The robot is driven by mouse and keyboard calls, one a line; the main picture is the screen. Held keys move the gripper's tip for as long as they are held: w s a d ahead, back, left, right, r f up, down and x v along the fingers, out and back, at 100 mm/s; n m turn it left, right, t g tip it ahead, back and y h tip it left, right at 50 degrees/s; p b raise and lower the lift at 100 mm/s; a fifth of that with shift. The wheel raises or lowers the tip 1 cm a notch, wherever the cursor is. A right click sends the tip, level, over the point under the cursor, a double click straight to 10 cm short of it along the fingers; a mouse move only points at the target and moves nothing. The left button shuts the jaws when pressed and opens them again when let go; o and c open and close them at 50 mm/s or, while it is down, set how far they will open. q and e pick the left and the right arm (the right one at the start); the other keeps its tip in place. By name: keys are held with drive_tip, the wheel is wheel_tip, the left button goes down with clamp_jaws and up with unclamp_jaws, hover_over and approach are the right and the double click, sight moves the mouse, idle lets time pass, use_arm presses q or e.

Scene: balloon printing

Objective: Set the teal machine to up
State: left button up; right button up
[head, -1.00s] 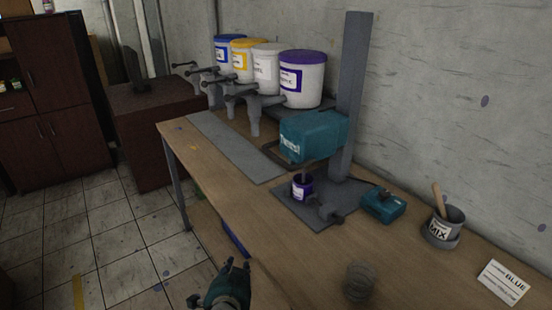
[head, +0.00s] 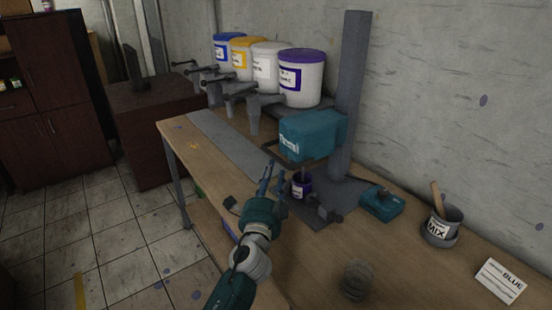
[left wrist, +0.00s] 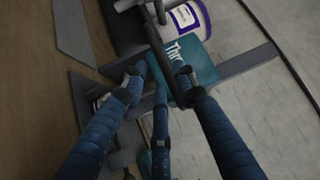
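The teal machine (head: 306,136) is mounted on a grey upright column (head: 352,95) on the workbench, and its teal face also shows in the left wrist view (left wrist: 190,65). A dark bar handle (head: 285,158) sticks out at its front left. A small purple can (head: 301,188) stands below the machine on the grey base plate. My left gripper (head: 267,175) is in front of the handle and can, fingers pointing at the machine. In the left wrist view its fingers (left wrist: 159,76) are spread, with the dark bar running between them in the picture; contact cannot be told. My right gripper is out of view.
Several paint buckets (head: 302,78) with taps stand at the back of the bench (head: 222,170). To the right are a small teal box (head: 381,203), a grey MIX pot (head: 441,226) with a stick, and a BLUE card (head: 501,282). A wire coil (head: 357,282) lies in front.

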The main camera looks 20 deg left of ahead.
sight(276, 159)
use_arm(q)
drive_tip(key=w, duration=0.4)
drive_tip(key=w+a, duration=0.1)
drive_tip(key=w, duration=0.2)
drive_tip(key=shift+r, duration=0.4)
clamp_jaws()
